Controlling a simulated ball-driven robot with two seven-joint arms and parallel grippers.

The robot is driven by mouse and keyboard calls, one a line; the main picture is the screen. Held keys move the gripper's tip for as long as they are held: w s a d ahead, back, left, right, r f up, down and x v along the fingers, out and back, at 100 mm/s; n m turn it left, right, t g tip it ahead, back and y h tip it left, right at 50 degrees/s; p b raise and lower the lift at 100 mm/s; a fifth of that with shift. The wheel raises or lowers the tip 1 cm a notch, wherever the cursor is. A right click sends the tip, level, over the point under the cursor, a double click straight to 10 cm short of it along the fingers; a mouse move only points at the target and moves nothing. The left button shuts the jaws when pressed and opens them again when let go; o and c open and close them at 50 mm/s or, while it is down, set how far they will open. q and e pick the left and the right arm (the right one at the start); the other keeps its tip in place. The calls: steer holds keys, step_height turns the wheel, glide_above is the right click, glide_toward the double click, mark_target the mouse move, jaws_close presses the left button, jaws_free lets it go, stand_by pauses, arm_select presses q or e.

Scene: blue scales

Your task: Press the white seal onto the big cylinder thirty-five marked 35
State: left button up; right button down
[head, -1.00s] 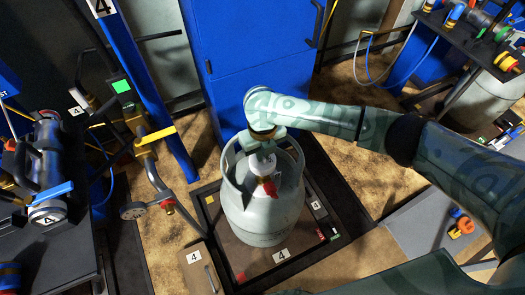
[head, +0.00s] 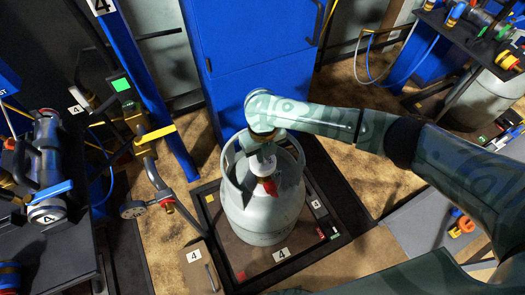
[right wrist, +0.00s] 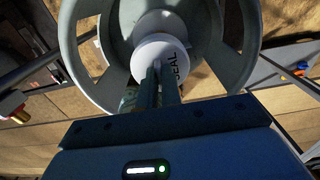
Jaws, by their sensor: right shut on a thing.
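The big grey-green gas cylinder (head: 262,222) stands upright on a scale platform in the middle of the head view. Its number is not readable. My right gripper (head: 263,160) reaches down inside the collar at the cylinder's top. In the right wrist view the gripper's fingers (right wrist: 165,72) are shut on the white seal (right wrist: 158,46), a round cap with dark lettering on its side. The seal is over the middle of the cylinder top, inside the collar (right wrist: 90,60). Whether it touches the valve is hidden. A red part (head: 269,186) shows just below the gripper. My left gripper is not in view.
The scale platform (head: 222,258) has a dark frame and a label 4. A blue cabinet (head: 250,60) and blue post (head: 150,90) stand behind. A pipe with a hand wheel (head: 132,210) is left of the cylinder. Benches with fittings flank both sides.

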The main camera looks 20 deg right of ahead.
steer(key=shift+f, duration=0.4)
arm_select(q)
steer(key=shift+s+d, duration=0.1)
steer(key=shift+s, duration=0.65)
arm_select(e)
steer(key=shift+f, duration=0.2)
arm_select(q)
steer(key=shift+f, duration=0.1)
arm_select(e)
steer(key=shift+f, duration=0.1)
arm_select(q)
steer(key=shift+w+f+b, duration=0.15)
steer(key=shift+b, duration=0.2)
arm_select(e)
steer(key=shift+f, duration=0.2)
steer(key=shift+f, duration=0.1)
steer(key=c, duration=1.5)
jaws_free()
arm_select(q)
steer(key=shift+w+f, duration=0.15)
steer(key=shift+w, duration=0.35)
